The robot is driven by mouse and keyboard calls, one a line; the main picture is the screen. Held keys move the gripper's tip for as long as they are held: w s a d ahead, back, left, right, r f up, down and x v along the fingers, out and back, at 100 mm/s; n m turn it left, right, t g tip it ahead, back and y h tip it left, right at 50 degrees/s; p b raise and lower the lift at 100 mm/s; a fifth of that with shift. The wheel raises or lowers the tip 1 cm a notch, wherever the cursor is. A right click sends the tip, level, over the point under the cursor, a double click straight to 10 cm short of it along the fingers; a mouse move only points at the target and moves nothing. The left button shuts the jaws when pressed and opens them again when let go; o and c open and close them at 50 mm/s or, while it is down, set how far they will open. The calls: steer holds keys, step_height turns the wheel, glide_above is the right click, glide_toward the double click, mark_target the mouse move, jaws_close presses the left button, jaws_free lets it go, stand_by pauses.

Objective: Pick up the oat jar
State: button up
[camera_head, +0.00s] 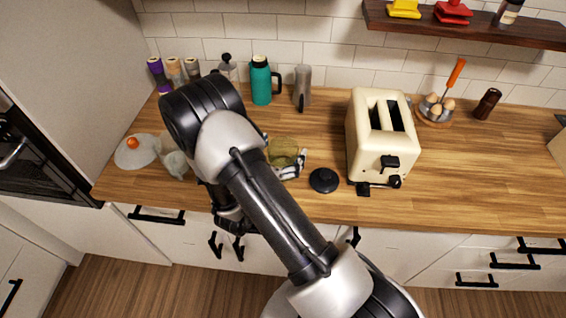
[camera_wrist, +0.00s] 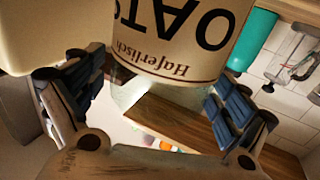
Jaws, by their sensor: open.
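The oat jar (camera_head: 283,152) stands on the wooden counter left of the toaster, partly hidden by my arm in the head view. In the wrist view the oat jar (camera_wrist: 185,35) shows large at the top, with a cream label whose black lettering reads upside down. My gripper (camera_wrist: 157,100) is open, its dark padded fingers spread to the left and right of the jar's near end. I cannot tell whether either finger touches it. In the head view my gripper is mostly hidden behind my arm.
A cream toaster (camera_head: 383,135) stands right of the jar, with a dark round lid (camera_head: 323,180) between them. A teal flask (camera_head: 261,82) and a grey pitcher (camera_head: 302,88) stand behind. A shelf (camera_head: 470,25) is above.

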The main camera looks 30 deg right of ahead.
steer(key=shift+c, duration=0.4)
steer(key=c, duration=1.8)
